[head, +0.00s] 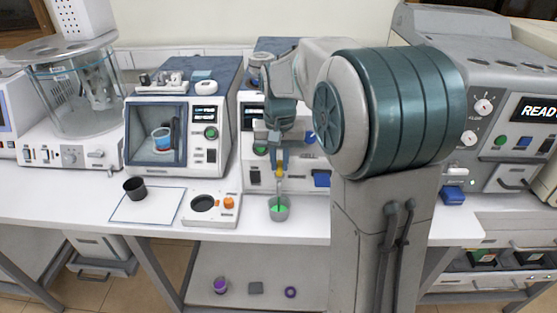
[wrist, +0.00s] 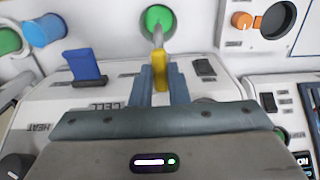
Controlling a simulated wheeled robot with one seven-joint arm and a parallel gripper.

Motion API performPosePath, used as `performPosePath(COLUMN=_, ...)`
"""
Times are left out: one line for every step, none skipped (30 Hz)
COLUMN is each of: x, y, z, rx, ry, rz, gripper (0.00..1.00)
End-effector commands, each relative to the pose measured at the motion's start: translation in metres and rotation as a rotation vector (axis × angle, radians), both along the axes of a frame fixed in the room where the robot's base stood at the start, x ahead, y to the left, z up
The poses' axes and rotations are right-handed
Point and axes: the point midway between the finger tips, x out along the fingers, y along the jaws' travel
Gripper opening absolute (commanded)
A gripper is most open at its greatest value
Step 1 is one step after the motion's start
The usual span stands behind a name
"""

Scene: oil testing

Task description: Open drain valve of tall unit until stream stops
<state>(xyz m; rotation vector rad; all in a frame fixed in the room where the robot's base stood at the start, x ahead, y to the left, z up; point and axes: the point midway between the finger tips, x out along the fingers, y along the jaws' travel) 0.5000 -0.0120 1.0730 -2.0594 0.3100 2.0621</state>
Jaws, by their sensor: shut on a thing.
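The tall unit (head: 258,120) stands on the bench in the head view, partly hidden behind my arm. Its yellow drain valve handle (head: 280,173) is low on the front; it also shows in the wrist view (wrist: 159,70). My gripper (head: 280,160) is at this handle, and in the wrist view its blue fingers (wrist: 157,78) are shut on it from both sides. A grey cup (head: 279,214) with green liquid stands below the valve. A thin pale line, spout or stream, runs between handle and cup; I cannot tell which. The green liquid shows in the wrist view (wrist: 157,18).
A blue lever (head: 322,178) sits right of the valve and a black switch (head: 254,177) left of it. A plate with an orange knob (head: 229,202) lies left of the cup. A dark cup (head: 135,188) stands on a white mat (head: 150,208). A large machine (head: 500,120) is at right.

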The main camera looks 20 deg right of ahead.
Motion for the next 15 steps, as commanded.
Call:
performPosePath(x=0.0021, y=0.0001, z=0.0027, rx=-0.001, ry=-0.01, rz=0.002, gripper=0.0)
performPosePath(x=0.0021, y=0.0001, z=0.0027, rx=-0.001, ry=-0.01, rz=0.002, gripper=0.0)
performPosePath(x=0.0021, y=0.0001, z=0.0028, rx=-0.001, ry=-0.01, rz=0.002, gripper=0.0)
performPosePath(x=0.0021, y=0.0001, z=0.0028, rx=-0.001, ry=-0.01, rz=0.002, gripper=0.2)
performPosePath(x=0.0021, y=0.0001, z=0.0027, rx=-0.001, ry=-0.01, rz=0.002, gripper=0.28)
performPosePath(x=0.0019, y=0.0001, z=0.0025, rx=-0.001, ry=-0.009, rz=0.002, gripper=0.36)
performPosePath(x=0.0017, y=0.0001, z=0.0023, rx=0.0, ry=-0.008, rz=0.001, gripper=0.36)
performPosePath(x=0.0016, y=0.0, z=0.0021, rx=0.0, ry=-0.008, rz=0.001, gripper=0.36)
performPosePath(x=0.0014, y=0.0, z=0.0019, rx=-0.001, ry=-0.007, rz=0.001, gripper=0.36)
performPosePath(x=0.0013, y=0.0, z=0.0017, rx=-0.001, ry=-0.006, rz=0.001, gripper=0.36)
performPosePath(x=0.0011, y=0.0, z=0.0015, rx=-0.001, ry=-0.006, rz=0.0, gripper=0.36)
performPosePath(x=0.001, y=-0.0001, z=0.0014, rx=-0.001, ry=-0.005, rz=0.0, gripper=0.36)
performPosePath(x=0.0009, y=-0.0001, z=0.0013, rx=-0.001, ry=-0.005, rz=0.0, gripper=0.36)
performPosePath(x=0.0009, y=-0.0001, z=0.0015, rx=0.0, ry=-0.004, rz=0.0, gripper=0.36)
performPosePath(x=0.0009, y=-0.0002, z=0.0024, rx=0.0, ry=-0.004, rz=0.0, gripper=0.36)
